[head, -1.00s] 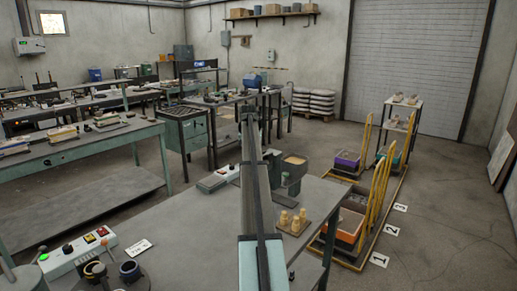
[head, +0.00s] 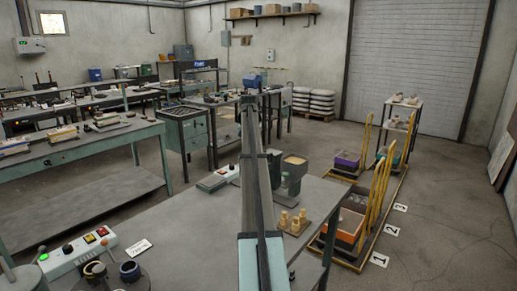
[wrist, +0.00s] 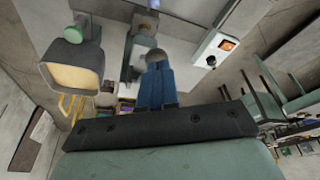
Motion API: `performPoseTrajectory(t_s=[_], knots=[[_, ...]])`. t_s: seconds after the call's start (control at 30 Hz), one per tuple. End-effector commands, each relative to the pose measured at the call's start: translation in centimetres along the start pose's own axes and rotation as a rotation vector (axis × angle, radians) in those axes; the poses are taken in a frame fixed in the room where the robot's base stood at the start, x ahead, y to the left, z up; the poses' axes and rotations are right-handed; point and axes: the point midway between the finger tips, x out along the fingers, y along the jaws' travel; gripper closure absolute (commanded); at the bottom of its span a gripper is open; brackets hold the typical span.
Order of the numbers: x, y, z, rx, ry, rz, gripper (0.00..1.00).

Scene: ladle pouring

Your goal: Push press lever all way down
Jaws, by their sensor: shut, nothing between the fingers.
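My gripper (wrist: 158,68) shows in the wrist view as two blue fingers shut together, with nothing seen between them. A rounded grey end shows at their tips; I cannot tell whether it is part of the fingers or a knob behind them. In the head view my arm hides the gripper. A grey-green upright device (head: 284,186), apparently the press, stands on the near bench just right of my arm. Its lever cannot be made out clearly, so I cannot tell its angle or whether the gripper touches it.
A bin of pale material (head: 295,161) stands behind the device; it also shows in the wrist view (wrist: 76,75). Several tan pieces (head: 292,221) stand on a board at right. A control box (head: 218,178) lies left of my arm. The bench front (head: 190,240) has free room.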

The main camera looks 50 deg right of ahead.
Motion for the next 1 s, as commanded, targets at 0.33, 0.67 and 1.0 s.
performPoseTrajectory(t_s=[0.33, 0.67, 1.0], knots=[[-2.4, 0.0, -0.8, 0.0, 0.001, -0.001, 1.0], [-5.3, 0.0, -1.7, 0.0, 0.001, 0.0, 1.0], [-5.7, 0.0, -1.7, 0.0, 0.0, 0.0, 1.0]])
